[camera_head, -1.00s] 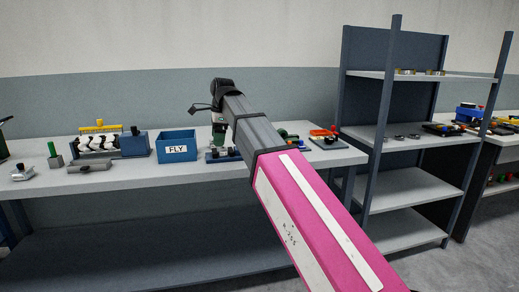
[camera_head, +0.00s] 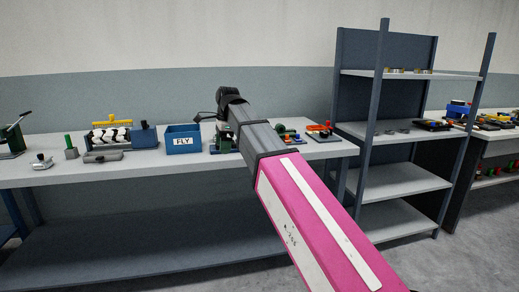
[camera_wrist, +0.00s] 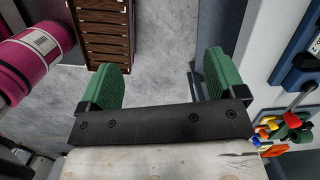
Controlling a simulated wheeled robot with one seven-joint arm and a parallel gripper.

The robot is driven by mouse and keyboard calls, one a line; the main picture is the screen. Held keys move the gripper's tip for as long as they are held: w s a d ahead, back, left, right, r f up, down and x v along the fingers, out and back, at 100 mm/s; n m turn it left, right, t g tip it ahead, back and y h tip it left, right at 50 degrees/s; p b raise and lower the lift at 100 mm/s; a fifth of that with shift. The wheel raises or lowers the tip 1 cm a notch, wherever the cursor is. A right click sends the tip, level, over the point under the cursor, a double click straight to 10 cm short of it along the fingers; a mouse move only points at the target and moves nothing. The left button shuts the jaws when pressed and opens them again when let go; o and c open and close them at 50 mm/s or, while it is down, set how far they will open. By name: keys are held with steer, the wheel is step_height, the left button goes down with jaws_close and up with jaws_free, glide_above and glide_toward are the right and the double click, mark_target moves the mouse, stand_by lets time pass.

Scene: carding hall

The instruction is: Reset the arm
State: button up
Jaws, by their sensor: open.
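My gripper (camera_wrist: 159,85) shows in the wrist view with two green-padded fingers spread wide apart. Nothing is between them; grey floor shows through the gap. In the head view my arm, with a pink link and a grey forearm, reaches up and forward in front of the workbench (camera_head: 80,171). Its dark end is raised near the back of the bench, right of the blue FLY bin (camera_head: 183,147). The fingers cannot be made out in the head view.
The bench holds a device with a black-and-white roller (camera_head: 110,138), a grey block with a green knob (camera_head: 71,150) and small tools. A shelf rack (camera_head: 400,180) stands at right. A brown slatted crate (camera_wrist: 103,35) is on the floor in the wrist view.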

steer(key=d+f+n, duration=0.3)
steer(key=d+f, duration=0.5)
steer(key=f, duration=0.4)
steer(key=d+f+n, duration=0.4)
steer(key=d+f, duration=0.5)
steer(key=f, duration=0.3)
steer(key=s+d+f+n, duration=0.3)
steer(key=s+d+f, duration=0.3)
steer(key=f, duration=0.3)
steer(key=s+d+f+n+h, duration=0.1)
steer(key=s+d+f+n, duration=0.3)
steer(key=d+f, duration=0.5)
steer(key=shift+s+d+f+n+h, duration=0.25)
steer(key=shift+s+d+n+h, duration=0.05)
steer(key=shift+s, duration=0.8)
